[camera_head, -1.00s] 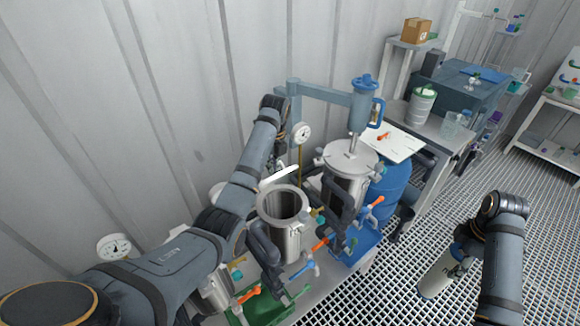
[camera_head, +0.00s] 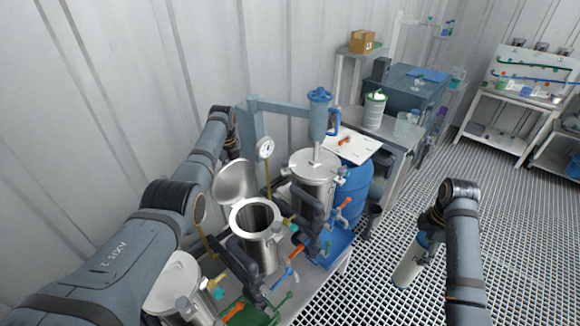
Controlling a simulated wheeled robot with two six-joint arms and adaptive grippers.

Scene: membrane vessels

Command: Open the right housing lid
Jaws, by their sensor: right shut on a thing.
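The right housing (camera_head: 267,250) appears to be the middle steel vessel on the bench, and its round mouth is open. Its round lid (camera_head: 236,181) stands raised and tilted back behind the mouth. My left arm reaches in along the wall, and my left gripper (camera_head: 234,151) is small and dark just above the raised lid. Its fingers are too unclear to show whether they are open or touch the lid. My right gripper (camera_head: 430,233) is shut on a white cylinder (camera_head: 409,264), held over the grated floor at the right, away from the vessels.
A covered steel vessel (camera_head: 176,286) stands at lower left. Another covered vessel (camera_head: 316,164) stands right of the open one, under a blue pump-like unit (camera_head: 319,108). A pressure gauge (camera_head: 265,148), pipes and orange-handled valves crowd the bench.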

